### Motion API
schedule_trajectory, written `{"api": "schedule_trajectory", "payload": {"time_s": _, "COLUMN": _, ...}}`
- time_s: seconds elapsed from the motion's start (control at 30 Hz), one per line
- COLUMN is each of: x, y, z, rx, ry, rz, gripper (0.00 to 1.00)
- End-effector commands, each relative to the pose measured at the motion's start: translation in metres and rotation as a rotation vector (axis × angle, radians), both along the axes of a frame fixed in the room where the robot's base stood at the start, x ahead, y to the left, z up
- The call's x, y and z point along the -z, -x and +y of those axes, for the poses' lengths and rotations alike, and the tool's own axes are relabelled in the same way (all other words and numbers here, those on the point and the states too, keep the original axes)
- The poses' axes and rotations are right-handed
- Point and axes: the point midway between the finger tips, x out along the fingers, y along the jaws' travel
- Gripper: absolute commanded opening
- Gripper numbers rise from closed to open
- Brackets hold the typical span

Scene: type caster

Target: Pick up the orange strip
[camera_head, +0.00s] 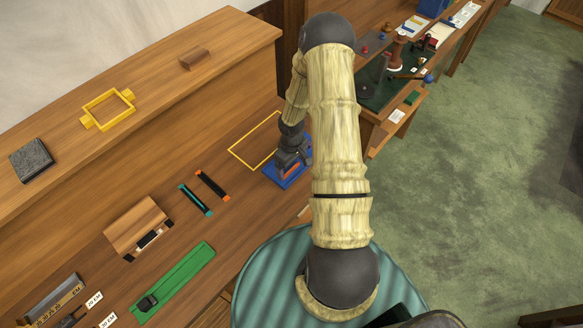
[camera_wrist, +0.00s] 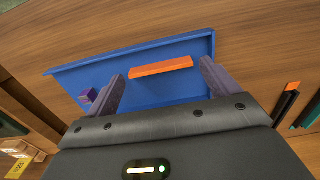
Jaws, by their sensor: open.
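The orange strip (camera_wrist: 161,66) lies flat in a shallow blue tray (camera_wrist: 75,78), towards its far side in the wrist view. In the head view the strip (camera_head: 290,169) is mostly hidden under my gripper, and the tray (camera_head: 284,183) shows around it. My gripper (camera_wrist: 162,72) is open and empty. Its two fingers stand either side of the strip's ends in the wrist view, pointing towards the tray. I cannot tell how high the fingertips are above the strip.
A black bar with orange ends (camera_head: 212,186) and a teal bar (camera_head: 195,199) lie left of the tray. A yellow outline (camera_head: 240,154) marks bare bench. A raised shelf (camera_head: 150,92) runs behind.

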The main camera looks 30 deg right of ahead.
Motion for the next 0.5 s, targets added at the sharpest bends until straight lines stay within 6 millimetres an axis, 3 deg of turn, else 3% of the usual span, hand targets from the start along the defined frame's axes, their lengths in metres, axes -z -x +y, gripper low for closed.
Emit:
{"api": "schedule_trajectory", "payload": {"time_s": 0.2, "x": 0.015, "y": 0.000, "z": 0.000, "rx": -0.001, "ry": 0.000, "rz": 0.000, "gripper": 0.88}}
{"api": "schedule_trajectory", "payload": {"time_s": 0.5, "x": 0.015, "y": 0.000, "z": 0.000, "rx": -0.001, "ry": 0.000, "rz": -0.001, "gripper": 0.88}}
